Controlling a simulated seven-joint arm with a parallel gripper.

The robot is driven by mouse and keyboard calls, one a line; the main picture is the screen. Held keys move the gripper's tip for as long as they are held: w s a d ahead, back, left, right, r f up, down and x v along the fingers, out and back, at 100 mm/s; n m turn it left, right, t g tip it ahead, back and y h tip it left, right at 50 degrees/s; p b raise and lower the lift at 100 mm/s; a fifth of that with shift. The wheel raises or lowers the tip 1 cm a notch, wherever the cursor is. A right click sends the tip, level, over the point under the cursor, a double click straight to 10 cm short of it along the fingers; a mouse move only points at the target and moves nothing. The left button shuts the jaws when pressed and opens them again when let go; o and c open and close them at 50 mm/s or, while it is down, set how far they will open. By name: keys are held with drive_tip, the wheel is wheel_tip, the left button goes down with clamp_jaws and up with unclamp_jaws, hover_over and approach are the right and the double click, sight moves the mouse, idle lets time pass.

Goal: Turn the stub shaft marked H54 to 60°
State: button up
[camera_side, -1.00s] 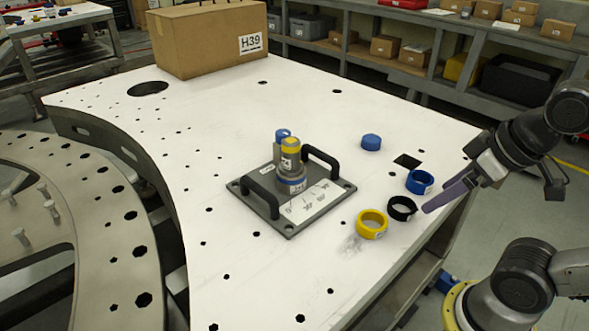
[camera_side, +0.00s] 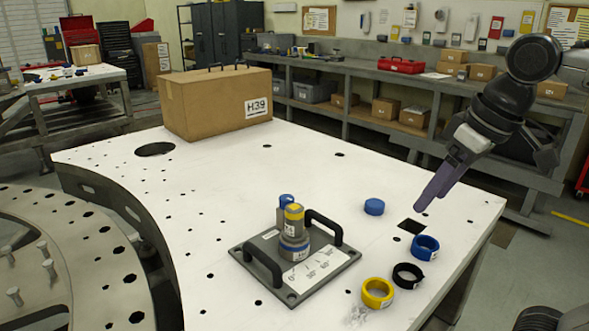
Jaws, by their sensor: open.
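A grey turret plate (camera_side: 330,266) with two black handles (camera_side: 263,265) lies on the white table. A grey stub shaft (camera_side: 294,229) with a yellow top band and a blue ring at its base stands upright on it. A second, blue-topped part (camera_side: 285,202) stands just behind the shaft. The shaft's label is too small to read. A white scale (camera_side: 314,268) on the plate shows angle marks including 0° and 30°. My gripper (camera_side: 422,206) is at the right above the table, well apart from the shaft, with nothing visible held. Its finger gap is hard to see.
A blue ring (camera_side: 425,247), black ring (camera_side: 408,275) and yellow ring (camera_side: 377,292) lie right of the plate. A blue cap (camera_side: 374,206) lies behind them, near a square hole (camera_side: 411,226). A cardboard box marked H39 (camera_side: 205,105) stands at the back left. The table's middle is mostly clear.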

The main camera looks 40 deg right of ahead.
drive_tip(key=w+r+g, duration=0.1)
drive_tip(key=w+r, duration=0.3)
drive_tip(key=w, duration=0.2)
drive_tip(key=g, duration=0.3)
hover_over(295, 207)
drive_tip(key=shift+n, duration=0.4)
wheel_tip(295, 207, down, 6)
drive_tip(key=shift+f, duration=4.7)
drive_tip(key=c, duration=1)
drive_tip(key=shift+c, duration=0.2)
